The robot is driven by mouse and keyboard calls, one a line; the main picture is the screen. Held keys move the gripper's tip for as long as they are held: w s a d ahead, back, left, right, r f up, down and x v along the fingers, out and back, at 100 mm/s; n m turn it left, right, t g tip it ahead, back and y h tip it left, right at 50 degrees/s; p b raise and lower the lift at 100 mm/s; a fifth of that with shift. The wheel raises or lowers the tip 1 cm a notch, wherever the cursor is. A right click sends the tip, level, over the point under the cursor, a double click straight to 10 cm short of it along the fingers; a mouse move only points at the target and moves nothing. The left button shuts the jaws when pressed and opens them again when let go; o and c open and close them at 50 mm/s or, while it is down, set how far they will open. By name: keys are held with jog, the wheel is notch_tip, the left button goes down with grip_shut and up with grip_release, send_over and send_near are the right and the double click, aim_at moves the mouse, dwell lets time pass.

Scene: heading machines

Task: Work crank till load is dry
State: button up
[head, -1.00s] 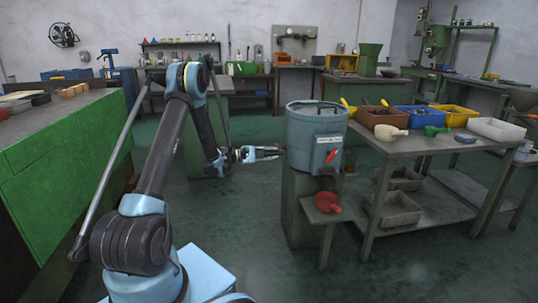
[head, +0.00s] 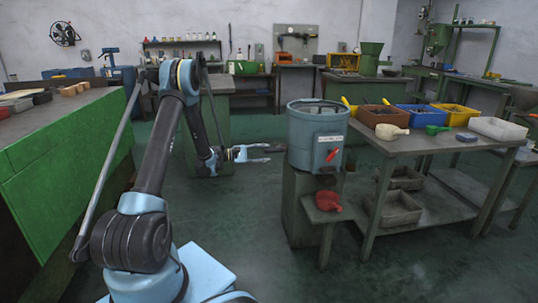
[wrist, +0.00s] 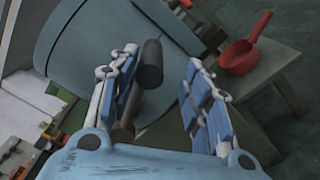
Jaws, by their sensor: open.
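A blue-grey drum (head: 316,135) stands on a dark green pedestal, with a white label and a red lever (head: 332,155) on its front. My gripper (head: 268,153) is at the drum's left side, fingers pointing right. In the wrist view the drum (wrist: 100,45) fills the upper left. A dark cylindrical crank grip (wrist: 151,64) shows between my open, blue-padded fingers (wrist: 160,60), nearer the left one. I see no clear contact on both sides. The head view does not show the crank clearly, and the load inside the drum is hidden.
A table (head: 400,148) at right carries brown, blue, yellow and white bins. A green bench (head: 70,155) stands at left. The floor between is clear.

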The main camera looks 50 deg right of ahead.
jog(key=v, duration=0.7)
jog(key=shift+w+a, duration=0.2)
jog(key=shift+a, duration=0.05)
